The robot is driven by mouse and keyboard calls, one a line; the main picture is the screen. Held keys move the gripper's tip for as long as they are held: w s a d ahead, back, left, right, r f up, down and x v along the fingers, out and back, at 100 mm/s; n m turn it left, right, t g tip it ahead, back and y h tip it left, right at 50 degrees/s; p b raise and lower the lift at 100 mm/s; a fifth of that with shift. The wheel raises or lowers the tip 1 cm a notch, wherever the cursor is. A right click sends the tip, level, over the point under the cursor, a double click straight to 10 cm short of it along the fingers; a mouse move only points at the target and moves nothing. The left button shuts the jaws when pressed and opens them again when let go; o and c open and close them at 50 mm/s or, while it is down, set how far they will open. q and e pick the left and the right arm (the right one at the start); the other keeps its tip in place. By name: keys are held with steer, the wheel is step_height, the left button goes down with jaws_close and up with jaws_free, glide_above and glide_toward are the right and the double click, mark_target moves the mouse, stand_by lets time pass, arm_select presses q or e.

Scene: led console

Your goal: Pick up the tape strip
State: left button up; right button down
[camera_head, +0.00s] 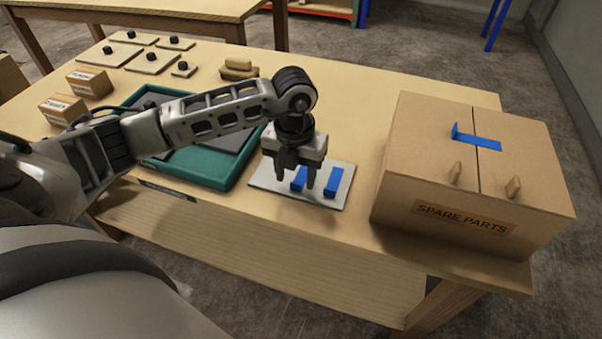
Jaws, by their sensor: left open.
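Two blue tape strips lie on a pale grey plate (262,181) near the table's front edge. The right tape strip (333,182) is in clear view. The left tape strip (299,180) is partly hidden by my left gripper (296,184). The gripper is open and points down over the plate, its fingers around or just above the left strip; I cannot tell whether they touch it. Another blue strip (478,141) lies across the lid seam of the spare parts box (400,170), with one end sticking up. My right gripper is not in view.
A green tray (215,178) with dark panels lies under my left arm. Small cartons (62,110) and wooden plates with black knobs (152,62) stand at the back left. A wooden block (238,68) lies behind the gripper. The table's back middle is clear.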

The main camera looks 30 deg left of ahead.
arm_select(q)
steer(key=shift+f, duration=0.7)
jaws_close()
steer(key=shift+r, duration=0.1)
